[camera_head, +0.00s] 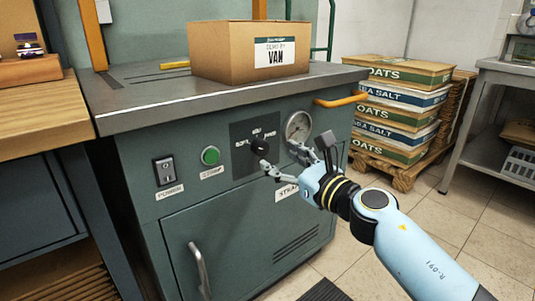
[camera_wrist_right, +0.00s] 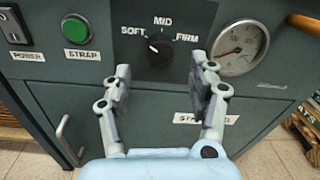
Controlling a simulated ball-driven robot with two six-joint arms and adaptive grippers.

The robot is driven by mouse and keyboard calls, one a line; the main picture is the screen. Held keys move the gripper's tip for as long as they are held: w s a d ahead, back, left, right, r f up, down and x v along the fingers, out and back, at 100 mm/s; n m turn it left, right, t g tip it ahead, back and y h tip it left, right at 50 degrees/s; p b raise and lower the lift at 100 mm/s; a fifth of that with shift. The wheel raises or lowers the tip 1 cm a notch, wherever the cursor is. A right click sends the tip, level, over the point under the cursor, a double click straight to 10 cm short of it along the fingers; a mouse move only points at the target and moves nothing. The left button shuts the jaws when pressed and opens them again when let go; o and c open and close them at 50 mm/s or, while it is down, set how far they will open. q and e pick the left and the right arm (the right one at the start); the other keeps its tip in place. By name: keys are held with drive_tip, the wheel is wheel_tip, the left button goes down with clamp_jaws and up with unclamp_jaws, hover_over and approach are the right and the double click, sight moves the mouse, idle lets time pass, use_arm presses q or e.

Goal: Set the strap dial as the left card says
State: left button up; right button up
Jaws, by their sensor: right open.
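The strap dial, a black knob (camera_head: 260,146), sits on a dark plate on the green machine's front. In the right wrist view the dial (camera_wrist_right: 158,51) has SOFT, MID and FIRM around it, and its white mark appears to point up-left, towards SOFT. My right gripper (camera_head: 280,161) is open and empty in front of the dial. In the wrist view its fingers (camera_wrist_right: 161,72) stand apart, just below the knob, not visibly touching it. A white paper (camera_head: 103,11) at the upper left is cut off, with no readable text; I cannot tell if it is the left card. My left gripper is out of view.
A carton (camera_head: 228,52) labelled VAN stands on the machine top (camera_head: 130,112). A gauge (camera_head: 298,126) is right of the dial; a green STRAP button (camera_head: 210,155) and POWER switch (camera_head: 164,170) are left. Stacked OATS and SEA SALT cartons (camera_head: 402,98) stand at right.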

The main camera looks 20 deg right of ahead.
sight(263, 148)
drive_tip(key=x, duration=0.5)
drive_tip(key=shift+w+a+f+b, duration=0.1)
drive_tip(key=shift+w+a+b, duration=0.05)
drive_tip(key=shift+w+b, duration=0.2)
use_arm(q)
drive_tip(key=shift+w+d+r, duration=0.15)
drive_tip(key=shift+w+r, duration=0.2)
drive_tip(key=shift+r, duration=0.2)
use_arm(e)
drive_tip(key=shift+s, duration=0.1)
drive_tip(key=c, duration=1.1)
